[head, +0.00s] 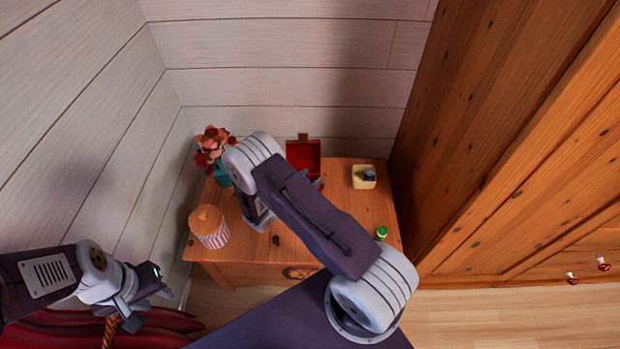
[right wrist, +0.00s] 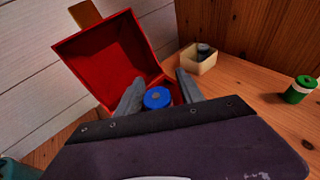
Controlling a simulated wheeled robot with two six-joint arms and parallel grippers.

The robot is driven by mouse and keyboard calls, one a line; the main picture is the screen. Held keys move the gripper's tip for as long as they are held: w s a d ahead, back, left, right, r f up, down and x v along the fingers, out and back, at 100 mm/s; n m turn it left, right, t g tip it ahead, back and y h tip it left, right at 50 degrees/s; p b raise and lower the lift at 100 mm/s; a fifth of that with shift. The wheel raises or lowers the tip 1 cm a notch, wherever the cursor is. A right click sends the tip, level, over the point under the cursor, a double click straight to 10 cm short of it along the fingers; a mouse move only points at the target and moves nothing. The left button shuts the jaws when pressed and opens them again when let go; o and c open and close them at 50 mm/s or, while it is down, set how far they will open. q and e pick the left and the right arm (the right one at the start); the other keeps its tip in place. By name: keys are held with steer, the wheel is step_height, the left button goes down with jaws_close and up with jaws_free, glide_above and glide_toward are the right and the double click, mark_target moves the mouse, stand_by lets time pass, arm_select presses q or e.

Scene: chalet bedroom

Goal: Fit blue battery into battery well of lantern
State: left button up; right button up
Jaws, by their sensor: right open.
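The blue battery (right wrist: 157,98) shows its round blue top with a grey centre in the right wrist view, at the front of an open red box (right wrist: 112,58). My right gripper (right wrist: 160,84) is open, with one finger on each side of the battery; I cannot tell whether they touch it. In the head view the red box (head: 303,157) is at the back of the table, and my right arm hides the battery. My left gripper (head: 140,300) is at the lower left, away from the table; its jaw state is unclear. I cannot tell for sure which thing is the lantern.
The wooden table (head: 285,245) also holds a cream box (head: 363,183) with a dark round thing inside, a green-capped cylinder (head: 381,233), an orange-topped striped object (head: 208,226) and red flowers (head: 211,146). A wooden wardrobe (head: 480,130) stands on the right. The table's right front is mostly clear.

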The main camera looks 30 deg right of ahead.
steer(key=shift+a+f, duration=0.1)
steer(key=shift+r, duration=0.2)
steer(key=shift+a+r+p, duration=0.15)
steer(key=shift+a+p, duration=0.2)
steer(key=p+v, duration=0.2)
steer(key=v, duration=0.9)
steer(key=s+d+r+m+g+y, duration=0.1)
steer(key=s+r+m+g+y, duration=0.1)
steer(key=s+m+g+y, duration=0.3)
steer(key=s+d+r+m+g, duration=0.2)
steer(key=s+m+g, duration=0.1)
steer(key=s+m, duration=0.35)
steer(key=s+a+r+m+t+y, duration=0.2)
steer(key=a+r+m+y, duration=0.3)
steer(key=m, duration=0.7)
steer(key=a+t+y, duration=0.1)
steer(key=y, duration=0.1)
steer(key=shift+r+y, duration=0.25)
steer(key=shift+y, duration=0.15)
